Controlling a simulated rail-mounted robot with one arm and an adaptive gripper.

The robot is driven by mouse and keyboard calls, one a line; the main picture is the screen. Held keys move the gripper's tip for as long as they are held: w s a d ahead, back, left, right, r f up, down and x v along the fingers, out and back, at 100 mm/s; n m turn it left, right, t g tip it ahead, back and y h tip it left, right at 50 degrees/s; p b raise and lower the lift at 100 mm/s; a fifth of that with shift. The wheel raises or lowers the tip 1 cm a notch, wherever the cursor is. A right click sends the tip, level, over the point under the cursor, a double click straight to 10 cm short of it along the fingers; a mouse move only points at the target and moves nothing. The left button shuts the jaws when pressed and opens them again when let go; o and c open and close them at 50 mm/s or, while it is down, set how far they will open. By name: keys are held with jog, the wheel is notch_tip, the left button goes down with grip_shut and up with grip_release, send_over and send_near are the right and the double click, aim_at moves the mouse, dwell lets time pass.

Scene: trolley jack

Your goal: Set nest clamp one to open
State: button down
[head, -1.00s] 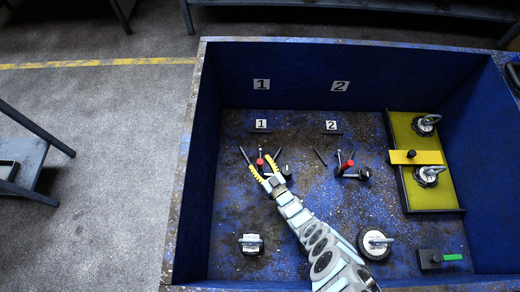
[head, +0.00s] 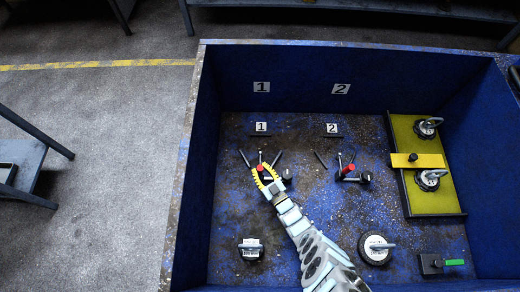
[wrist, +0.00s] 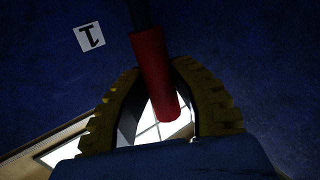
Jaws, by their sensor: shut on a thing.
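Nest clamp one, in the head view, stands on the blue floor of the box below the lower "1" label (head: 261,127). Its red handle (head: 260,168) is between the yellow fingers of my gripper (head: 263,171). In the wrist view the red handle (wrist: 153,75) on its dark lever rises between the two curved yellow fingers of my gripper (wrist: 158,100). My gripper is shut on this handle. My fingers hide much of the clamp's base and arm in the head view.
Clamp two, with a red handle (head: 348,170), stands to the right. A yellow plate (head: 432,200) with round, handled parts lies further right. Handled parts (head: 250,249) and (head: 375,250) sit near the front. Blue box walls (head: 300,75) enclose the area.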

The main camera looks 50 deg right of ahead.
jog(key=shift+s+a, duration=0.15)
jog(key=shift+a, duration=0.05)
dwell(0.3)
jog(key=c, duration=1.2)
grip_release()
jog(key=o, duration=0.4)
jog(key=shift+s+a+f, duration=0.1)
jog(key=shift+s+a, duration=0.05)
jog(key=shift+s, duration=0.05)
jog(key=shift+c, duration=0.2)
jog(key=shift+w+d+r, duration=0.1)
jog(key=shift+d+r, duration=0.15)
jog(key=shift+d, duration=0.05)
jog(key=shift+r, duration=0.1)
